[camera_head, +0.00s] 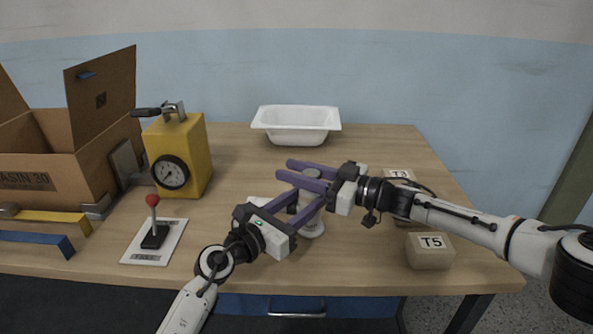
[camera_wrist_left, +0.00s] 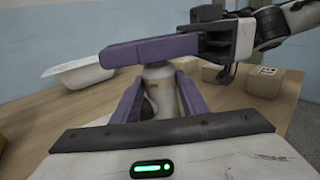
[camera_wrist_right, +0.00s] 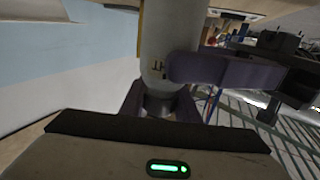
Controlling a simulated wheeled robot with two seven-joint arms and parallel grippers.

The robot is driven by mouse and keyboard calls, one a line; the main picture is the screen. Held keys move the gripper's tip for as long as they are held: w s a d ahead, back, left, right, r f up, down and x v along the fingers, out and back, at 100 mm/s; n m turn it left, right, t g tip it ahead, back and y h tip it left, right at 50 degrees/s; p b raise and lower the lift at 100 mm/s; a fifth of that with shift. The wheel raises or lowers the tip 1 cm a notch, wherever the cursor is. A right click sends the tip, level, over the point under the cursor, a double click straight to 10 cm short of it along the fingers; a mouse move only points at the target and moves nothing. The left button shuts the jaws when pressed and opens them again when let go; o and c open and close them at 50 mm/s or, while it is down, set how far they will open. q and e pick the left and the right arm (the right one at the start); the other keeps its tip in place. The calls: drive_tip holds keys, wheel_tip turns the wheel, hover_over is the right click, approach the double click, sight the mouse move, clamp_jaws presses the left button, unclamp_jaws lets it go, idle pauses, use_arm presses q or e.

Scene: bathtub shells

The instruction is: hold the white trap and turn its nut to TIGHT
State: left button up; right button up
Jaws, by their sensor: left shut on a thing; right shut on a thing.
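The white trap (camera_head: 314,228) stands upright near the table's front middle, partly hidden by my grippers. Its grey nut (camera_head: 313,174) shows at the top, between the fingers of my right gripper (camera_head: 284,169). That gripper is shut on the nut from the right. My left gripper (camera_head: 309,199) is shut on the trap's body from the front left, below the right fingers. In the left wrist view the trap (camera_wrist_left: 160,92) stands between purple fingers. In the right wrist view, small dark marks show on the trap (camera_wrist_right: 163,40) near the nut (camera_wrist_right: 160,103); I cannot read them.
A white tub (camera_head: 296,122) stands behind. A yellow box with a gauge (camera_head: 190,150) and a red-knobbed lever (camera_head: 153,222) stand left, near a cardboard carton (camera_head: 105,115). Blocks marked T3 (camera_head: 398,176) and T5 (camera_head: 430,255) stand right, close to my right arm.

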drive_tip(key=shift+s+r+n+g+y, duration=0.1)
drive_tip(key=shift+n+g+y, duration=0.2)
drive_tip(key=shift+n+g, duration=0.3)
drive_tip(key=o, duration=1.1)
drive_tip(key=shift+c, duration=0.2)
drive_tip(key=v, duration=0.7)
drive_tip(key=shift+d, duration=0.25)
drive_tip(key=shift+s, duration=0.1)
